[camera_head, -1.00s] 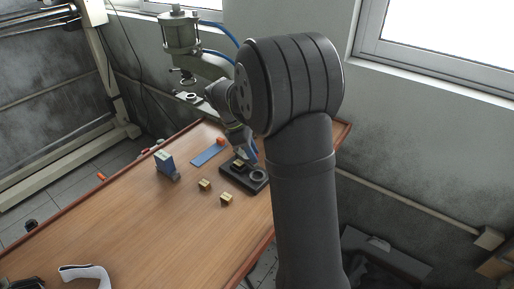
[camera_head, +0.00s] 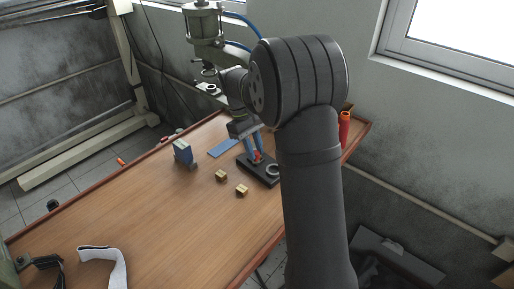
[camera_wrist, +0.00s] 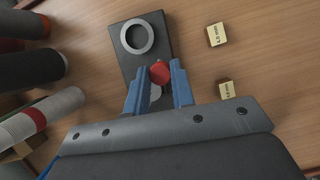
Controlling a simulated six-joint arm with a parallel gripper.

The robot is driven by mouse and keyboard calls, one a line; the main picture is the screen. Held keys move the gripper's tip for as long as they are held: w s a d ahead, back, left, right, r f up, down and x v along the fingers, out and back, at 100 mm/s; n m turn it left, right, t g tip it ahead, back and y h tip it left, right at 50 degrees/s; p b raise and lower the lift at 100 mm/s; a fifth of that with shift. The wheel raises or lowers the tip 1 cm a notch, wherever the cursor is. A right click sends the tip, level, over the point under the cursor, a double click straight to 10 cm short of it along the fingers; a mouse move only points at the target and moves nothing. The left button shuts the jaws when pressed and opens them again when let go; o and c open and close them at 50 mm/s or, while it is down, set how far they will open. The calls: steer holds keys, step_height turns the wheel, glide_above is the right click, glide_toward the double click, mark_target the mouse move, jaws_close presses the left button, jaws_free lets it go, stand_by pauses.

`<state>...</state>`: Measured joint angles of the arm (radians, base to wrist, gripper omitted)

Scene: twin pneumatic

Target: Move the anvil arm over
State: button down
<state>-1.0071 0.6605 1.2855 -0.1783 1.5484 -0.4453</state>
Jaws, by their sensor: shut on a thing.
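My gripper (camera_wrist: 159,97) is shut on a red knob-like piece (camera_wrist: 160,72), held between its blue fingers over the near end of a black base (camera_wrist: 127,65). A pale ring (camera_wrist: 119,38) stands on the base's other end. Behind the red piece, a pale round part (camera_wrist: 155,91) shows between the fingers. In the head view, my gripper (camera_head: 256,157) points down at the black base (camera_head: 262,180). The pneumatic press (camera_head: 202,27) stands at the back, with a low arm ending in a ring (camera_head: 208,89). Which part is the anvil arm, I cannot tell.
Two small brass blocks (camera_head: 221,175) (camera_head: 242,190) lie left of the base. A blue block (camera_head: 183,152) and blue strip (camera_head: 223,148) lie farther left. A red cylinder (camera_head: 344,124) stands right. A white strap (camera_head: 104,262) lies in front.

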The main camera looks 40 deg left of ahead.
stand_by(0.4)
steer(key=c, duration=1.2)
jaws_free()
steer(key=v, duration=1.7)
steer(key=shift+r, duration=0.3)
steer(key=shift+f, duration=0.1)
steer(key=x, duration=1.7)
steer(key=shift+f, duration=0.2)
steer(key=shift+a+r, duration=0.1)
